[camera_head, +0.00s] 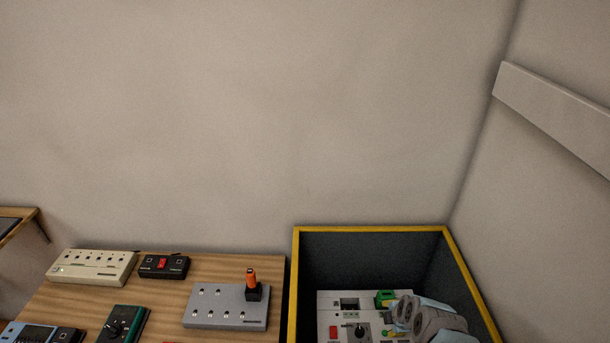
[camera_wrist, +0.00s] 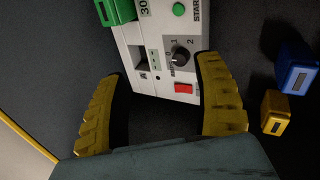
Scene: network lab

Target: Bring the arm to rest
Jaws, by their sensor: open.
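My gripper (camera_wrist: 165,105) shows in the wrist view with its two yellow ribbed fingers spread wide and nothing between them but a view of the device beyond. A light grey control panel (camera_wrist: 138,38) lies past the fingertips, with a black knob, a red switch and a green button marked START. In the head view, part of my arm reaches over the same panel (camera_head: 327,307) inside the yellow-rimmed bin. The fingertips cannot be made out there. Whether the fingers touch the panel is not clear.
The dark bin (camera_head: 297,270) has high walls with a yellow rim. A blue block (camera_wrist: 297,68) and a yellow block (camera_wrist: 276,112) lie beside the panel. A wooden table (camera_head: 215,268) to the left holds several devices, including a grey box (camera_head: 225,306) with an orange-handled part standing on it.

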